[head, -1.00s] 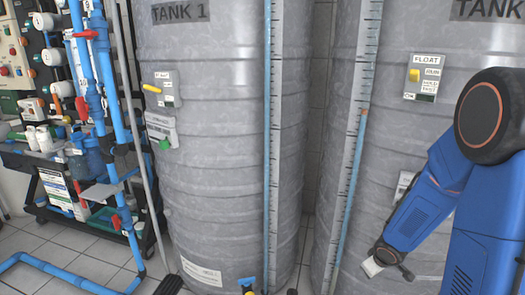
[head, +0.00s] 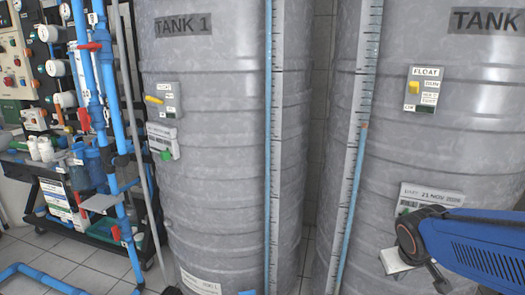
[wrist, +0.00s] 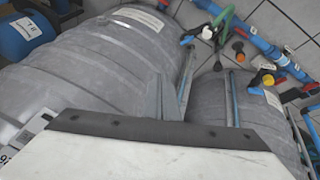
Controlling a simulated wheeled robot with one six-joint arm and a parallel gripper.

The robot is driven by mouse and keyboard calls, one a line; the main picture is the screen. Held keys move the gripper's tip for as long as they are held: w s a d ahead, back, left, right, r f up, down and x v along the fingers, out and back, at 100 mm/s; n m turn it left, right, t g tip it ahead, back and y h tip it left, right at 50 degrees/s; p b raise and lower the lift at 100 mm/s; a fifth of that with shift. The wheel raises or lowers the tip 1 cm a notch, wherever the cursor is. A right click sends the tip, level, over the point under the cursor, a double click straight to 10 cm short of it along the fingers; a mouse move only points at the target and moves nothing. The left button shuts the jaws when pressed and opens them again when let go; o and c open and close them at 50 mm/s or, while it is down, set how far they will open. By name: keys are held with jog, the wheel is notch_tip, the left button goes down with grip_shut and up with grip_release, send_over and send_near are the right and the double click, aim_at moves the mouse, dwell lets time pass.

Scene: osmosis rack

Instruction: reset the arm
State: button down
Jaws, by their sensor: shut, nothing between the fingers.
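My arm (head: 480,245), blue with a dark round joint, reaches in from the right edge of the head view, low in front of the right tank. My gripper (head: 412,262), with a pale plate and dark parts, is at its end, near the right tank's lower label. It is shut and holds nothing.
Tank 1 (head: 215,130) and the right tank (head: 450,150) stand close together, with ruled level gauges (head: 358,110) between them. Blue pipes (head: 105,120) and a black cart (head: 75,205) are at the left. In the wrist view, pipes and valves (wrist: 250,40) lie near the tanks' feet.

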jog(key=s+a+r+y, duration=0.1)
jog(key=s+a+r, duration=0.1)
jog(key=s, duration=0.4)
jog(key=s+a+r+y, duration=0.1)
jog(key=s+a+r, duration=0.2)
jog(key=s+a, duration=0.2)
jog(key=shift+s+a+r+m+y, duration=0.3)
jog(key=shift+s+m, duration=0.1)
jog(key=shift+s, duration=0.5)
jog(key=shift+d, duration=0.1)
